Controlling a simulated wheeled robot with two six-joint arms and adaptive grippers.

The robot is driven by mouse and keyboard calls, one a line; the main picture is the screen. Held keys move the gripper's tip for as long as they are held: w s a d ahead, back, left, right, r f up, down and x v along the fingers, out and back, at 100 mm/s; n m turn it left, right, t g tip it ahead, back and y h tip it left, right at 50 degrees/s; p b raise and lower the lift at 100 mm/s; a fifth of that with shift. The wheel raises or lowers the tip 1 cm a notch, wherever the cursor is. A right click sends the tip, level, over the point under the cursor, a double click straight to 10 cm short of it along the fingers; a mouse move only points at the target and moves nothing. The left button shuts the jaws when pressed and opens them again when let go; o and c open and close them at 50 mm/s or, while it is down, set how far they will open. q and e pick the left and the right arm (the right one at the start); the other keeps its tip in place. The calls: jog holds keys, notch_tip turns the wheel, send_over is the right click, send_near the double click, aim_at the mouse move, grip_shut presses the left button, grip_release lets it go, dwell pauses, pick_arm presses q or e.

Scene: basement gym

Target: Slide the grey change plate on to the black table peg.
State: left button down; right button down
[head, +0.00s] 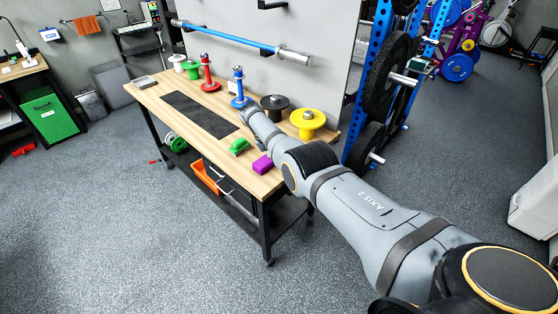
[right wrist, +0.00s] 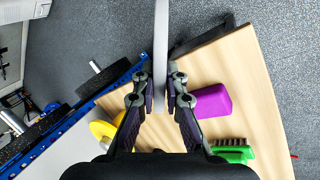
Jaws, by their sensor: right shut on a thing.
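In the right wrist view a thin light grey plate (right wrist: 161,35) stands edge-on between the fingertips of my right gripper (right wrist: 165,85), which is shut on it. The plate is above the right end of the table, between a yellow peg and a purple block. In the head view my right arm hides the gripper and the plate. The black table peg (head: 274,102) stands on its round base near the table's back edge, just left of the yellow peg (head: 308,119). I cannot make out the black peg in the wrist view. My left gripper is not in view.
The wooden table (head: 150,91) holds blue (head: 239,88), red (head: 208,73), green and white pegs in a row, a dark mat (head: 200,113), a green brush (head: 239,146) and a purple block (head: 262,165). A blue rack (head: 359,145) with weight plates stands right of the table.

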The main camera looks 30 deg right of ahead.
jog(key=shift+w+d+f+n+t+h, duration=0.1)
jog(key=shift+w+d+n+t+h, duration=0.1)
jog(key=shift+d+n+h, duration=0.25)
jog(key=shift+w+d+n+t+h, duration=0.1)
jog(key=shift+w+d+n+h, duration=0.05)
jog(key=shift+d+n+h, duration=0.3)
jog(key=shift+w+d+n+t+h, duration=0.15)
jog(key=shift+d+n+t+h, duration=0.3)
jog(key=shift+n+h, duration=0.3)
jog(key=r+n+t, duration=0.2)
jog(key=n+t, duration=0.1)
jog(key=t, duration=0.1)
jog(key=s+r+n+t+h, duration=0.1)
jog(key=r+n+t, duration=0.1)
jog(key=n+t, duration=0.2)
jog(key=a+r+n+t+h, duration=0.1)
jog(key=n+t, duration=0.2)
jog(key=t, duration=0.1)
jog(key=shift+s+a+r+n, duration=0.1)
jog(key=shift+s+r+n, duration=0.2)
jog(key=shift+r, duration=0.1)
jog(key=a+n+t, duration=0.1)
jog(key=s+a+r+t+y, duration=0.1)
jog(key=t, duration=0.1)
jog(key=a+r+n+t+y, duration=0.1)
jog(key=a, duration=0.1)
jog(key=shift+s+r+n+t, duration=0.2)
jog(key=shift+s+n+t, duration=0.05)
jog(key=shift+s+n, duration=0.15)
